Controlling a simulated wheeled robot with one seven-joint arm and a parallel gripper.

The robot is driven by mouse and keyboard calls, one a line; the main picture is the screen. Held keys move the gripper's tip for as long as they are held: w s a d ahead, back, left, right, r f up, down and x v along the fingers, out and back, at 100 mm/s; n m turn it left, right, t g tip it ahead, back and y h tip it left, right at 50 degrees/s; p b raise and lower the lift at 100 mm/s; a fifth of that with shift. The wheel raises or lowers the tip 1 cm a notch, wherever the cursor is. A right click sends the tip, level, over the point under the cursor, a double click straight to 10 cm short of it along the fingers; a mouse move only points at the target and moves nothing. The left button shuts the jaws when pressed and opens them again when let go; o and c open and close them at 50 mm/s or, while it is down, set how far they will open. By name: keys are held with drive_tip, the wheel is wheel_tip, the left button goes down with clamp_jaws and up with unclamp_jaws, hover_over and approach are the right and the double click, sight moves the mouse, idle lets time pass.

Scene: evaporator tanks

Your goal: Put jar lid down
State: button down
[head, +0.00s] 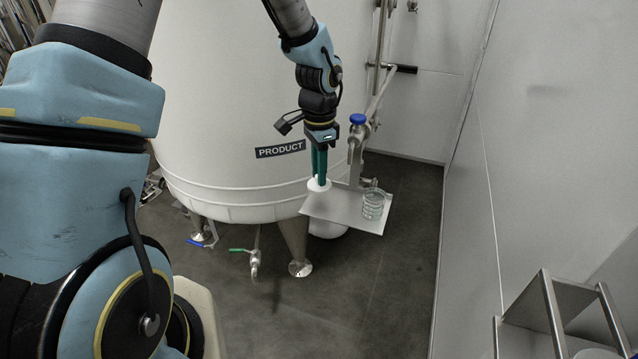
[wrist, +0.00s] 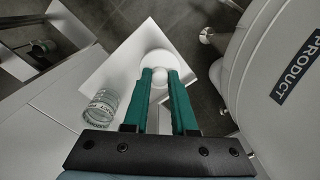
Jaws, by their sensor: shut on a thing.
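The white round jar lid (head: 319,186) with a small knob is at the left end of a small metal shelf. My gripper (head: 319,178) points straight down with its green fingers shut on the lid's knob. In the wrist view the lid (wrist: 157,56) lies flat between and beyond the fingertips (wrist: 160,75), over the shelf plate (wrist: 120,62). I cannot tell whether the lid touches the plate. A clear open glass jar (head: 373,204) stands on the right part of the shelf; it also shows in the wrist view (wrist: 102,105).
The shelf (head: 345,211) is fixed beside a large white tank (head: 225,100) labelled PRODUCT. A blue-capped valve (head: 358,120) and pipe rise just behind the shelf. Bare plate lies between lid and jar. A metal rack (head: 548,320) stands at the lower right.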

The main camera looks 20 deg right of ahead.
drive_tip(key=shift+f+p, duration=0.3)
drive_tip(key=shift+f, duration=1.6)
drive_tip(key=shift+f, duration=0.2)
drive_tip(key=c, duration=0.7)
unclamp_jaws()
wheel_tip(320, 180, up, 12)
drive_tip(key=shift+r+b, duration=0.25)
drive_tip(key=shift+b, duration=0.8)
drive_tip(key=s+a+n, duration=0.1)
drive_tip(key=a+n, duration=0.4)
drive_tip(key=a, duration=0.5)
drive_tip(key=s+a+n+t, duration=0.1)
drive_tip(key=a+n, duration=0.5)
drive_tip(key=a, duration=0.4)
drive_tip(key=s+a+n, duration=0.2)
drive_tip(key=a+n, duration=0.3)
drive_tip(key=a, duration=0.5)
drive_tip(key=shift+a+r+n+t, duration=0.1)
drive_tip(key=shift+r+n+t, duration=0.05)
drive_tip(key=shift+n+t, duration=0.15)
